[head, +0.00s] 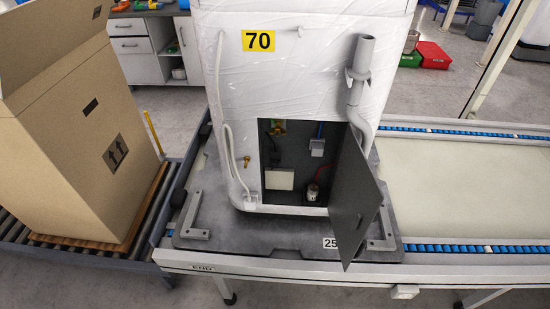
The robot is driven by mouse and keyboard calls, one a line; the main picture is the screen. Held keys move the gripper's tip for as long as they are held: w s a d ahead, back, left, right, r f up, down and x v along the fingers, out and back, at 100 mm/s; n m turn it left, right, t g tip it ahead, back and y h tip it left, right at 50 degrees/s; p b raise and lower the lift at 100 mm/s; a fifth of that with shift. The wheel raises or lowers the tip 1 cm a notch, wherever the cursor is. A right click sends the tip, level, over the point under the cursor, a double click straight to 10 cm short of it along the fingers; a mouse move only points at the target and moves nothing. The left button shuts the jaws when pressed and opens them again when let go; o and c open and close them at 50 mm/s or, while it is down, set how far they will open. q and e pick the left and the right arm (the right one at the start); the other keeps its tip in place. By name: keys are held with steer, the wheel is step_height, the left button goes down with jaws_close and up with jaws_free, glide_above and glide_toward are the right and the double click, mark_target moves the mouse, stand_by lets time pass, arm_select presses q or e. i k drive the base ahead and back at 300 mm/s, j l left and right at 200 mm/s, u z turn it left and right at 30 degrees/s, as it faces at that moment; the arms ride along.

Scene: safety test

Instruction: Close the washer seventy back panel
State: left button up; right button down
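A white washer (290,80) wrapped in clear film stands with its back towards me, marked with a yellow label 70 (258,40). Its grey back panel (352,198) is open and swung out towards me, hinged on the right side of a dark opening. Inside the opening (280,180) are a white box, a small round part and a blue cable. A hose hangs on the left of the back and a thicker drain pipe (358,85) runs down the right. Neither of my grippers shows in the head view.
The washer rests on a grey pallet (262,238) marked 25 on a conveyor with blue rollers (475,249). A tall cardboard box (75,150) stands on a roller conveyor at left. The pale belt (460,190) at right is clear. Green and red crates (433,55) lie behind.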

mark_target(356, 190)
steer(key=i+l+u, duration=0.1)
steer(key=l+u, duration=0.25)
steer(key=l, duration=0.25)
steer(key=l+u, duration=0.3)
steer(key=l, duration=0.3)
steer(key=l+u, duration=0.35)
steer(key=l, duration=0.3)
